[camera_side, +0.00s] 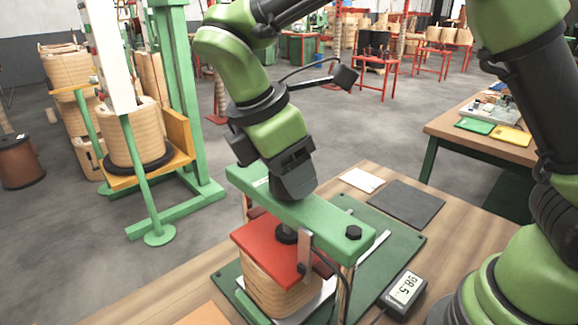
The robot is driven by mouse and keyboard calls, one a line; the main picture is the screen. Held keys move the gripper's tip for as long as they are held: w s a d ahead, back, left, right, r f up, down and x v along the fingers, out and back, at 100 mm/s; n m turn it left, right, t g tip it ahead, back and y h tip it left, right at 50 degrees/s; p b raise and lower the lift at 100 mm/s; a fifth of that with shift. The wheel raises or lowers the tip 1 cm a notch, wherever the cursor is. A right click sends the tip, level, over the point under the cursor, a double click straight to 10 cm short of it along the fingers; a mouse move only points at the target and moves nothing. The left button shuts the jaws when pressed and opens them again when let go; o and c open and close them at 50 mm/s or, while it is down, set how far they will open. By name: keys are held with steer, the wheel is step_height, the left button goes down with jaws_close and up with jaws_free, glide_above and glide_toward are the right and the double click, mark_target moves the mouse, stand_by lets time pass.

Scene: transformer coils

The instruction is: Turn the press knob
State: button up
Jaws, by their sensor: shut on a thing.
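The press stands on the wooden bench, its green crossbar (330,222) above a red plate (258,245). The red plate lies on top of a tan wound coil (270,288). A dark round foot (287,234) shows between crossbar and plate. My gripper (292,190) points down at the middle of the crossbar's top and is shut on the press knob. The knob itself is hidden behind the gripper, so its angle cannot be seen.
A small digital readout (405,289) with a cable sits right of the press. A dark bolt head (354,232) stands on the crossbar's right end. A dark mat (405,203) and a white card (362,180) lie behind on the bench. A green frame (180,100) stands at left.

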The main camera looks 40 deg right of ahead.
steer(key=n+t, duration=0.2)
steer(key=n, duration=0.3)
steer(key=shift+n, duration=0.3)
steer(key=n+t, duration=0.1)
steer(key=n, duration=0.1)
steer(key=n+t, duration=0.1)
steer(key=n, duration=0.2)
steer(key=shift+y, duration=0.4)
steer(key=n, duration=0.3)
steer(key=n+t+y, duration=0.1)
steer(key=n, duration=0.1)
steer(key=shift+n+y, duration=0.3)
steer(key=shift+n, duration=0.1)
steer(key=n+y, duration=0.1)
steer(key=n, duration=0.1)
steer(key=n+y, duration=0.1)
steer(key=n, duration=0.2)
steer(key=shift+t, duration=0.4)
steer(key=shift+n, duration=0.4)
steer(key=o, duration=0.9)
